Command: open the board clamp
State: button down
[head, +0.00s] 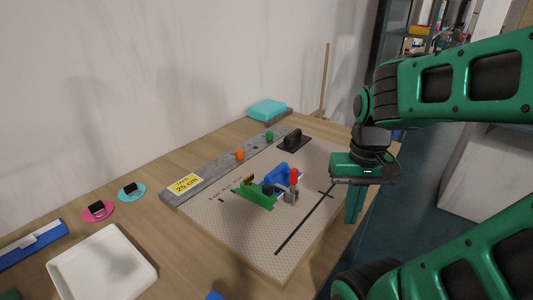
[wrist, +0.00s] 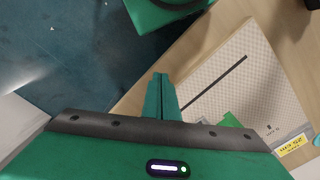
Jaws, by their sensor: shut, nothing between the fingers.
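The board clamp (head: 280,177) is a blue block with a grey metal part and an upright red handle (head: 294,176). It stands on the light dotted mat (head: 245,240) in the head view. A green board (head: 255,198) lies at its front left; whether the clamp grips it is too small to tell. My gripper (head: 352,222) is to the right of the clamp, apart from it, over the mat's right edge, pointing down. Its green fingers are shut and empty, also in the wrist view (wrist: 160,78). There a green piece (wrist: 229,120) shows beside the fingers; I cannot make out the clamp.
A grey rail (head: 215,175) with a yellow label, an orange knob (head: 240,154) and a green knob (head: 269,136) lies along the mat's back. A black-handled block (head: 293,141) sits behind the clamp. A white tray (head: 62,270) is front left. The mat's front is mostly clear.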

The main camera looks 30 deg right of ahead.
jog(key=shift+w+a, duration=0.2)
jog(key=shift+w, duration=0.2)
jog(key=w+r+n+g, duration=0.2)
jog(key=w+r+n, duration=0.55)
jog(key=w, duration=0.65)
jog(key=w+a+r+n, duration=0.1)
jog(key=w+a+r, duration=0.1)
jog(key=w, duration=0.3)
jog(key=w+a+r+n+h, duration=0.1)
jog(key=w+a+r+n, duration=0.1)
jog(key=w+a, duration=0.3)
jog(key=shift+w+a+r, duration=0.25)
jog(key=shift+w+r, duration=0.5)
jog(key=shift+w, duration=0.05)
jog(key=shift+n, duration=0.25)
